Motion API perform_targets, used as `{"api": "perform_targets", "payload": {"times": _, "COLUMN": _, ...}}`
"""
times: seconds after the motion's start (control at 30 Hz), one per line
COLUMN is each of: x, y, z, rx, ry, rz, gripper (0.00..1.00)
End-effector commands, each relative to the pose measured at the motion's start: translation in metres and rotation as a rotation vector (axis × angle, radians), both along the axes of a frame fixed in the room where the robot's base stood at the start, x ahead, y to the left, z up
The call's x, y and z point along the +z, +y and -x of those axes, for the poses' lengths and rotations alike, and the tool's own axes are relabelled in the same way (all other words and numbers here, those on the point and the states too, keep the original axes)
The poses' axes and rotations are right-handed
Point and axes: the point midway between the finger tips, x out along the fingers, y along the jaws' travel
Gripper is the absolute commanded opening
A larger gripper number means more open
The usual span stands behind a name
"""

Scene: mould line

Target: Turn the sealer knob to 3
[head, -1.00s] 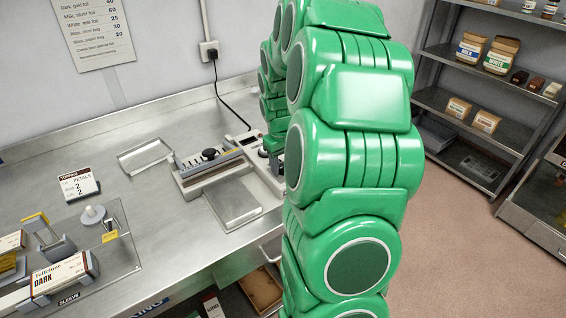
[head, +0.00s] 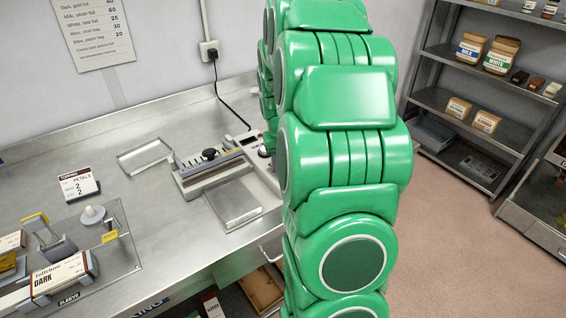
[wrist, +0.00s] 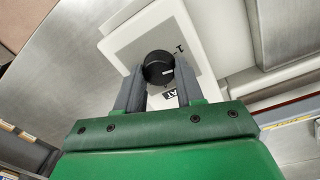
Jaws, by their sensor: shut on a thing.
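The sealer (head: 205,170) stands on the steel bench, a pale machine with a long bar and a black bar knob. In the wrist view its control panel (wrist: 122,45) is pale grey, with part of a printed scale and lettering showing. The black round sealer knob (wrist: 158,68) sits on that panel and has a small white pointer mark. My gripper (wrist: 157,75) is shut on the knob, one grey finger on each side. Most of the dial numbers are hidden or too small to read. In the head view my green arm hides the gripper and the knob.
A black cord (head: 228,97) runs to the wall outlet.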

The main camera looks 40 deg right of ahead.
Motion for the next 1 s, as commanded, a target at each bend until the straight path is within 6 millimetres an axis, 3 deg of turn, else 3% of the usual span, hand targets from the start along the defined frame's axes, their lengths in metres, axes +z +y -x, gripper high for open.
{"api": "perform_targets", "payload": {"times": 1.0, "x": 0.0011, "y": -0.0029, "z": -0.0001, "rx": -0.902, "ry": -0.004, "rz": 0.001, "gripper": 0.07}}
